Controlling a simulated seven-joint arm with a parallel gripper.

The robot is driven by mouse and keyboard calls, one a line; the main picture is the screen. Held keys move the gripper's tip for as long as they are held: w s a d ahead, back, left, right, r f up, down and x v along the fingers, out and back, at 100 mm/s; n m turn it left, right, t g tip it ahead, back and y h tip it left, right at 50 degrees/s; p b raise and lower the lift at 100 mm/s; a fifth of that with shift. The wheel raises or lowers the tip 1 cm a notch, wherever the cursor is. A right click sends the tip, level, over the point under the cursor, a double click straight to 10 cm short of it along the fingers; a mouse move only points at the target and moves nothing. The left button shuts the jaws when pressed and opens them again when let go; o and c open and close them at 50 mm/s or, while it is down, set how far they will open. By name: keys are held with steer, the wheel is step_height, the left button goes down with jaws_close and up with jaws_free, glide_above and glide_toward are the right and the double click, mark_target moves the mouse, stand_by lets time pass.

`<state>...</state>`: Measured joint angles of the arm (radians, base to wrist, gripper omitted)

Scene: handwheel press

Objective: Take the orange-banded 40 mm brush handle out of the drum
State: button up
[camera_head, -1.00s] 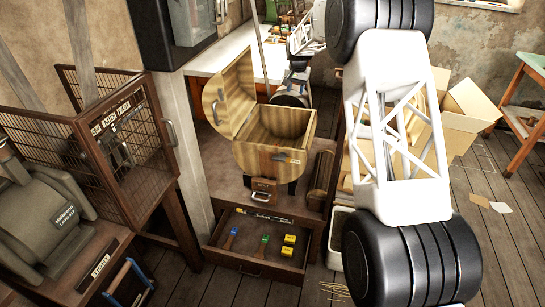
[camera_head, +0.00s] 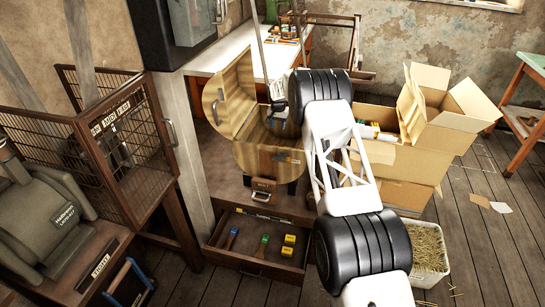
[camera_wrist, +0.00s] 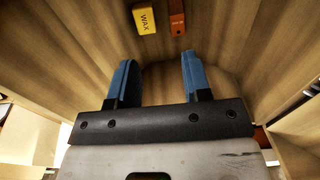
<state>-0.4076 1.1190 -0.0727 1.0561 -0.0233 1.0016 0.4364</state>
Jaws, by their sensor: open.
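The wooden drum (camera_head: 262,160) stands on a brown cabinet with its curved lid (camera_head: 236,92) open to the left. In the wrist view I look into a wood-walled interior (camera_wrist: 60,70), which appears to be the drum's inside. My gripper (camera_wrist: 158,58) is open and empty, its two blue fingers apart. Ahead of the fingers, at the top of the wrist view, lie a yellow block marked WAX (camera_wrist: 146,19) and, just right of it, an orange piece (camera_wrist: 177,18) with a small label. I cannot tell if that piece is the banded handle. My arm hides the drum's right side in the head view.
An open drawer (camera_head: 225,262) below the drum holds a blue-handled brush (camera_head: 232,238), a green one (camera_head: 263,246) and two yellow blocks (camera_head: 289,245). A wire cage (camera_head: 125,150) stands left. Cardboard boxes (camera_head: 440,120) and a straw-filled bin (camera_head: 428,250) stand right.

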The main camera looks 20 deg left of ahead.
steer(key=a+f, duration=0.1)
steer(key=f, duration=0.2)
steer(key=a+f, duration=0.1)
steer(key=f, duration=0.3)
steer(key=a+f, duration=0.1)
steer(key=f, duration=0.3)
steer(key=shift+w, duration=0.3)
steer(key=shift+f, duration=1.35)
steer(key=shift+f, duration=0.15)
steer(key=shift+d+f, duration=0.15)
steer(key=shift+f, duration=2.3)
steer(key=shift+c, duration=0.3)
steer(key=c, duration=0.6)
